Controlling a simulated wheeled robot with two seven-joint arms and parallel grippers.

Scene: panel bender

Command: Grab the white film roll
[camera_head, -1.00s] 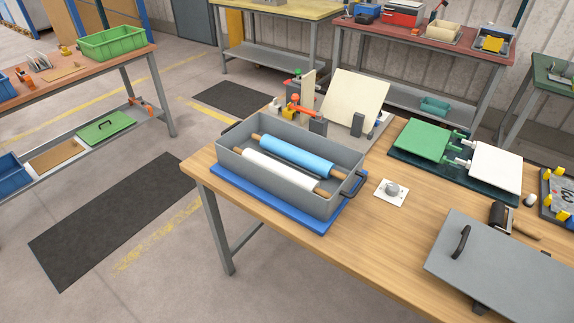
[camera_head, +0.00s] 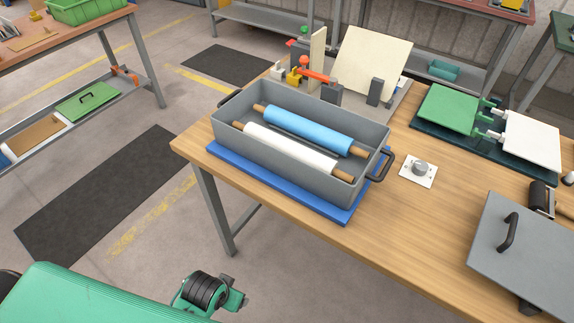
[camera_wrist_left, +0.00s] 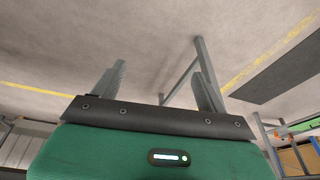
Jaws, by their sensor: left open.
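The white film roll (camera_head: 290,147) lies in a grey open-topped bin (camera_head: 265,168) on the wooden table in the head view. Its ends are tan wooden cores. A blue film roll (camera_head: 307,130) lies beside it, on the far side in the same bin. My left gripper (camera_wrist_left: 160,84) is open and empty in the left wrist view, with floor and a table leg beyond its fingers. My green left arm shows at the bottom left of the head view, apart from the bin and in front of the table. My right gripper is not in view.
The bin stands on a blue mat (camera_head: 325,210). A clamp fixture with an upright cream panel (camera_head: 370,65) stands behind it. A small white plate with a knob (camera_head: 418,169) and a grey lid (camera_head: 525,250) lie to the right. Open floor is left of the table.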

